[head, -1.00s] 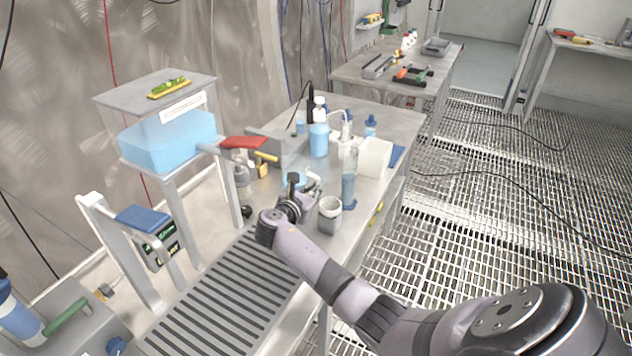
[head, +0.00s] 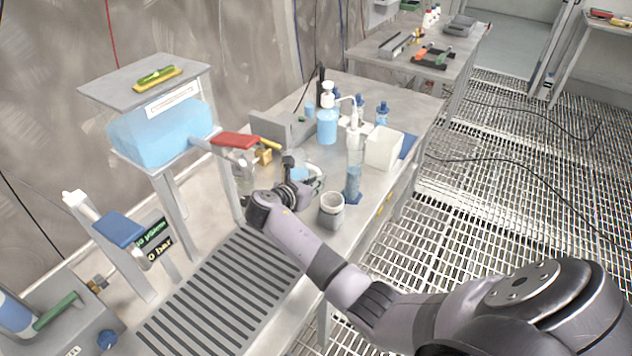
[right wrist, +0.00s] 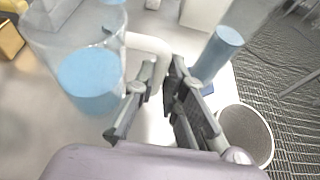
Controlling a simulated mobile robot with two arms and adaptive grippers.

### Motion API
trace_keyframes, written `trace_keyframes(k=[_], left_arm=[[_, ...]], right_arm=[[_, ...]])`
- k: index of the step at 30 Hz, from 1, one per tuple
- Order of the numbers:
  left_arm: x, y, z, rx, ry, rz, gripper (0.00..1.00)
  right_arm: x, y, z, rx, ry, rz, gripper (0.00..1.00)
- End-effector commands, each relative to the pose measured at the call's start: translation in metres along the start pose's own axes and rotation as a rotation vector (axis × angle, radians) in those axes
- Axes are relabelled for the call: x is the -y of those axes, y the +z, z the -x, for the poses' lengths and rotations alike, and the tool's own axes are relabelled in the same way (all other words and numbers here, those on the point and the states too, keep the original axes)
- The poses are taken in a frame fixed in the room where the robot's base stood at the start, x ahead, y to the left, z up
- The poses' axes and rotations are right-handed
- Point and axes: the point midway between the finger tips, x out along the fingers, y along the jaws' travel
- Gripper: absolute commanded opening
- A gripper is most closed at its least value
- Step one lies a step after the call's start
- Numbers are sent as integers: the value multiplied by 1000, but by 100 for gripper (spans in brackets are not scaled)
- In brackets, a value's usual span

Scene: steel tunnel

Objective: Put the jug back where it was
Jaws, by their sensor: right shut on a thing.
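The clear jug with blue liquid (right wrist: 92,80) shows at the upper left of the right wrist view, its pale curved handle toward my fingers. In the head view the jug (head: 300,174) is mostly hidden behind my right gripper (head: 302,186), at the bench's middle. My right gripper (right wrist: 158,105) is shut on the jug's handle. Whether the jug touches the bench top is hard to tell. My left gripper is not in view.
A tall blue-filled cylinder (head: 353,182) and a grey-white cup (head: 331,212) stand close right of the jug. Blue bottles (head: 327,125) and a white box (head: 384,148) stand behind. A slotted drain grid (head: 215,300) lies in front. A red-handled valve (head: 235,140) juts in at left.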

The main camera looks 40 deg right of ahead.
Motion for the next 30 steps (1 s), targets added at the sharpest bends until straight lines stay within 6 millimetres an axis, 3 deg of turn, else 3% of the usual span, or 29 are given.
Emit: trace_keyframes(k=[2, 3, 12, 23, 30], left_arm=[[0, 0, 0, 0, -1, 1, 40], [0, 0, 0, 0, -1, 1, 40], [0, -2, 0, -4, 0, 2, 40], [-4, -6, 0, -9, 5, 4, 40], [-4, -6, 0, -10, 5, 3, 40]], right_arm=[[0, 0, -1, 1, 0, 0, 0], [0, -1, -1, 0, 0, 0, 12], [0, -1, -1, 1, 0, 0, 31], [0, 0, 3, 0, 1, -1, 31], [-1, 0, 45, -1, 5, -2, 31]])
